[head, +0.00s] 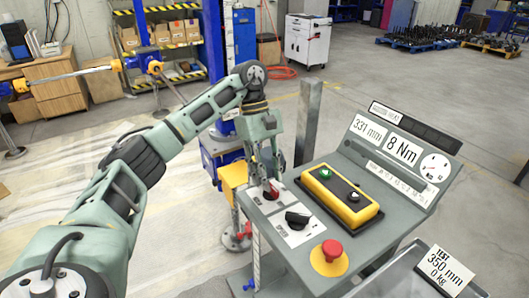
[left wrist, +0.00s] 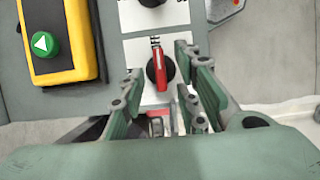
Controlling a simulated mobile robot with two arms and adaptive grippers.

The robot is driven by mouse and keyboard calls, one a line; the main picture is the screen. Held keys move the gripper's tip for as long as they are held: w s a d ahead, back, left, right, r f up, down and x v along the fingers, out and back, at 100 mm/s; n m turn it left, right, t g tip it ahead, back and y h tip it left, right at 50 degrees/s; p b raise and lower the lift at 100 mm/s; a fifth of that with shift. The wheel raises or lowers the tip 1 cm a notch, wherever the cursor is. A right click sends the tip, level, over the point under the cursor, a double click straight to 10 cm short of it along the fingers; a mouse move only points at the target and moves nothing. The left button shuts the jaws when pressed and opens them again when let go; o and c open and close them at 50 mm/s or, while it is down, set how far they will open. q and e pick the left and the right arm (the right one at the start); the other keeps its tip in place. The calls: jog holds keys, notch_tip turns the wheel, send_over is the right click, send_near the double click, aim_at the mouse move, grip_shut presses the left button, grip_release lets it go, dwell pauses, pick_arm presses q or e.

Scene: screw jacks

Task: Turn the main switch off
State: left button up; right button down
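The main switch is a red knob (left wrist: 160,72) with a black base on a white plate, at the near left corner of the grey control panel; it also shows in the head view (head: 270,191), partly behind the fingers. In the left wrist view its red handle lies nearly upright in the picture, with a partly covered "OFF" label just above it. My left gripper (head: 266,180) is over this corner and open. In the left wrist view its fingers (left wrist: 159,70) stand on either side of the knob, with gaps showing. My right gripper is not in view.
A black selector knob (head: 298,217) sits beside the switch, and a red emergency stop button (head: 331,250) stands on yellow nearer the front. A yellow control box (head: 340,196) with a green button lies behind them. A grey post (head: 308,122) rises beyond the panel.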

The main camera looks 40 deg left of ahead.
pick_arm(q)
jog(key=v, duration=1)
jog(key=shift+f, duration=0.15)
